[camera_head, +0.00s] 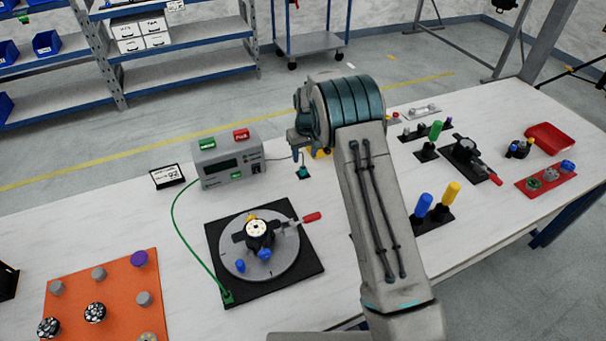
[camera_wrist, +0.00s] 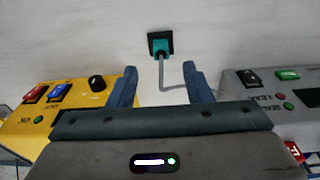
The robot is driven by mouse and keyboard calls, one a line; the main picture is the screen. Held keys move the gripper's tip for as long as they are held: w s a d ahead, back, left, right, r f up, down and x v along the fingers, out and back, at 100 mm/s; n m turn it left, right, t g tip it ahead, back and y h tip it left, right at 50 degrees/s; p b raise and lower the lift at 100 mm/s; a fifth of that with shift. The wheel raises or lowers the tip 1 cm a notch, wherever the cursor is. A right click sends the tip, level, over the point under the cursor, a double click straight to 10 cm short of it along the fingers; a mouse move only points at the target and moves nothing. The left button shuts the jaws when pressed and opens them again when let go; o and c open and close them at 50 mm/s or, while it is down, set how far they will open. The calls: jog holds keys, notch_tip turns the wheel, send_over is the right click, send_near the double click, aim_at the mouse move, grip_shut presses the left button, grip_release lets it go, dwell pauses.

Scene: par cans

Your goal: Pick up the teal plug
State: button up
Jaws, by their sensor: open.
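The teal plug (camera_head: 302,172) stands on a small dark square base on the table, between the grey meter box and my arm. In the wrist view the teal plug (camera_wrist: 159,47) sits on its black base (camera_wrist: 171,36), with a grey cable curving from it to the right. My gripper (camera_wrist: 161,78) is open and empty. Its two blue fingers point toward the plug, which lies beyond the fingertips and roughly midway between them. In the head view my gripper (camera_head: 298,148) is above the plug, partly hidden by my wrist.
A grey box (camera_head: 227,162) with a display stands left of the plug. A yellow box (camera_wrist: 75,100) with switches is on the other side. A black plate with a round fixture (camera_head: 262,285) lies in front. Blue and yellow pegs (camera_head: 437,205) stand right of my arm.

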aim_at(303, 167)
jog(key=shift+a+f, duration=0.1)
jog(key=shift+f, duration=0.55)
jog(key=f, duration=0.1)
jog(key=f+b, duration=0.1)
jog(key=f, duration=0.1)
jog(key=w+f, duration=0.1)
jog(key=f, duration=0.1)
jog(key=shift+a, duration=0.15)
jog(key=shift+r, duration=0.1)
grip_shut()
